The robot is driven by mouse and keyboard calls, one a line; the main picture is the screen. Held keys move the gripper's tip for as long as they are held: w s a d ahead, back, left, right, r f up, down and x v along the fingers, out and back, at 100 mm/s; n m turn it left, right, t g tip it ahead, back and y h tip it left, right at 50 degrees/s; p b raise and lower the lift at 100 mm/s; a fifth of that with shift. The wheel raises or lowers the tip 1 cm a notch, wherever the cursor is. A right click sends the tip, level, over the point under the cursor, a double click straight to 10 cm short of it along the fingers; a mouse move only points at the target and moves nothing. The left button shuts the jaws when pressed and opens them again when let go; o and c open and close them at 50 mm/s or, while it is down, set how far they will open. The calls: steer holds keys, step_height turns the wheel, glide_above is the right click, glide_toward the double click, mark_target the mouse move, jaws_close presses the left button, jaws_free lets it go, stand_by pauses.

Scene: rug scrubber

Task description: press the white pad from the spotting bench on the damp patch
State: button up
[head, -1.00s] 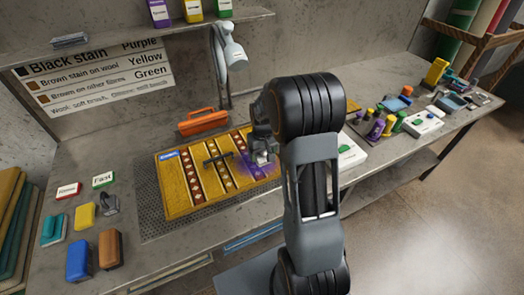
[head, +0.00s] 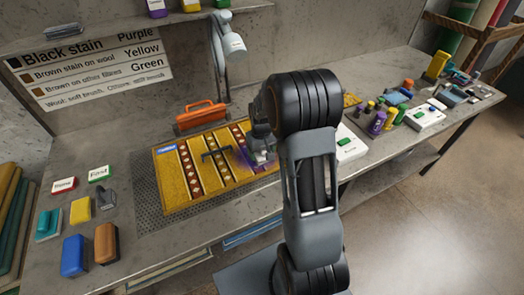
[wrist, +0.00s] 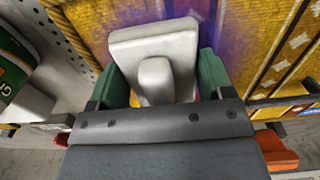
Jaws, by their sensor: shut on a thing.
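My gripper (head: 262,158) is shut on the white pad (wrist: 154,50), with its green fingers on either side of the pad's raised grip in the wrist view. The pad is over the purple patch (wrist: 208,22) on the yellow patterned rug (head: 185,195). The pad covers part of the patch. I cannot tell from these views whether the pad's underside touches the rug. In the head view my arm and gripper hide most of the pad.
An orange-handled tool (head: 201,115) lies behind the rug and a lamp (head: 231,42) stands at the back. Coloured brushes (head: 74,255) are at the left. A white box with a green button (head: 348,145) and several bottles (head: 377,122) are at the right.

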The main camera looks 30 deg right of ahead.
steer(key=shift+f+b, duration=0.55)
steer(key=shift+f, duration=0.2)
stand_by(1.8)
steer(key=shift+r, duration=0.15)
steer(key=shift+r+p, duration=2.5)
steer(key=shift+r, duration=1)
